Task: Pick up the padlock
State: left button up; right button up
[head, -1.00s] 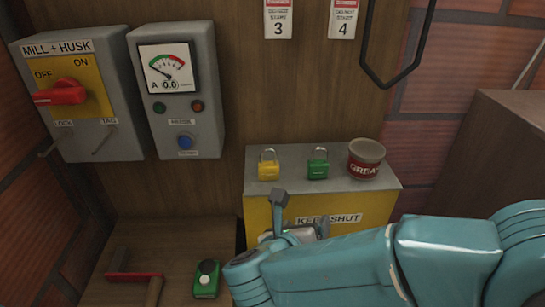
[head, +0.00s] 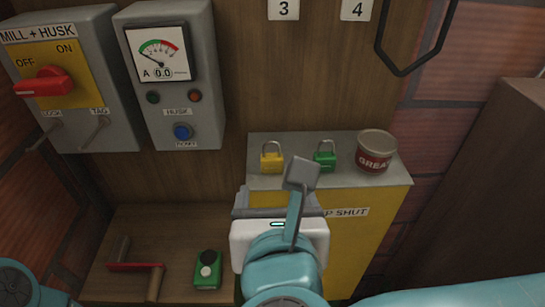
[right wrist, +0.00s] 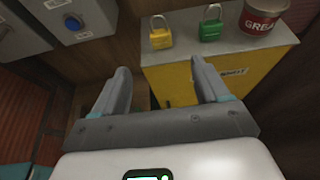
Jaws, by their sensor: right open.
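A yellow padlock (head: 272,158) stands upright on top of the yellow cabinet (head: 361,245), shackle up. A green padlock (head: 325,157) stands to its right. Both also show in the right wrist view, the yellow padlock (right wrist: 160,38) at top centre and the green padlock (right wrist: 211,28) right of it. My right gripper (head: 278,203) is in front of the cabinet, below and short of the padlocks. In the right wrist view its fingers (right wrist: 160,88) are apart with nothing between them. My left gripper is out of view.
A grease tin (head: 376,151) stands right of the green padlock on the cabinet top. Grey boxes, one with a red switch (head: 44,83) and one with a meter (head: 159,55), hang at left. A red-barred handle (head: 135,266) and a green item (head: 207,270) lie on the lower wooden surface.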

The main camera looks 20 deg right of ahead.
aim_at(272, 159)
jog(key=p+x, duration=0.1)
jog(key=x, duration=1)
jog(key=shift+a, duration=0.1)
jog(key=p+x, duration=0.1)
jog(key=x, duration=0.4)
jog(key=shift+w, duration=0.25)
jog(key=shift+s, duration=0.2)
jog(key=c, duration=1.1)
notch_tip(272, 159, up, 20)
jog(key=p, duration=0.2)
jog(key=shift+p, duration=0.4)
